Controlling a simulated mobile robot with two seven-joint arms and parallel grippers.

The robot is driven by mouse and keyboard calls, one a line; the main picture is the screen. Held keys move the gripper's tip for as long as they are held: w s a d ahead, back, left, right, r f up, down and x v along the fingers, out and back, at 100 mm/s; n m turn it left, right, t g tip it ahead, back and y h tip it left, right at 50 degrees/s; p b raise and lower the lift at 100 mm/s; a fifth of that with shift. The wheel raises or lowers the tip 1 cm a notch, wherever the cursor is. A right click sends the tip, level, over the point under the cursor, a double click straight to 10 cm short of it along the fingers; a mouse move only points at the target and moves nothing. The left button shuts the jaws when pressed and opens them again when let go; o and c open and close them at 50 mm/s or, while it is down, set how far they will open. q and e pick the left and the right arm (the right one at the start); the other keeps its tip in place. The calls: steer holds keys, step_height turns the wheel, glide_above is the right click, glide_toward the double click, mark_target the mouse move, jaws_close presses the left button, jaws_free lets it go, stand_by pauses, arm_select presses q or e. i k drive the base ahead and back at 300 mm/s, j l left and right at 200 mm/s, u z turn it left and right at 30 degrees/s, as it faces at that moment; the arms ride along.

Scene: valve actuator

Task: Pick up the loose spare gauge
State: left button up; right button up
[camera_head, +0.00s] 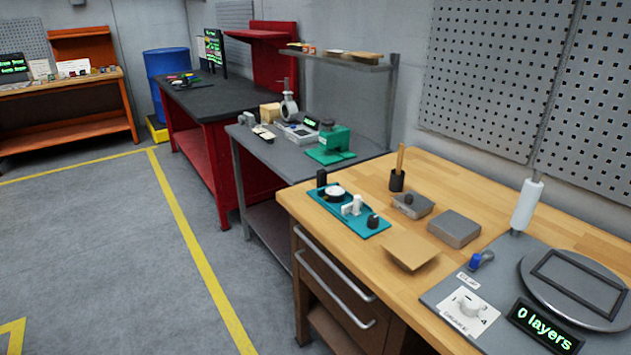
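I cannot clearly tell which thing is the loose spare gauge. A dark round piece with a white face (335,192) sits on a teal mat (376,229) on the near wooden bench and looks somewhat like a gauge. A grey ring-shaped piece on a stand (289,107) stands at the back of the grey bench; its details are too small to read. Neither of my grippers is in view.
The wooden bench (385,268) also holds a black cup (397,181), grey blocks (455,229), a brown sheet (411,251) and a round plate (535,267). The grey bench (262,151) carries a green device (331,148). A red bench (203,107) stands beyond. The floor at left is clear.

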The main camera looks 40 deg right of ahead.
mark_target(334, 195)
steer(key=i+z, duration=0.25)
steer(key=i, duration=0.15)
steer(key=i+j+z, duration=0.5)
steer(key=i, duration=0.2)
steer(key=i+j+z, duration=0.2)
steer(key=z, duration=0.2)
steer(key=i+j+z, duration=0.6)
steer(key=j+z, duration=0.15)
steer(key=i+j+z, duration=0.2)
steer(key=j+z, duration=0.2)
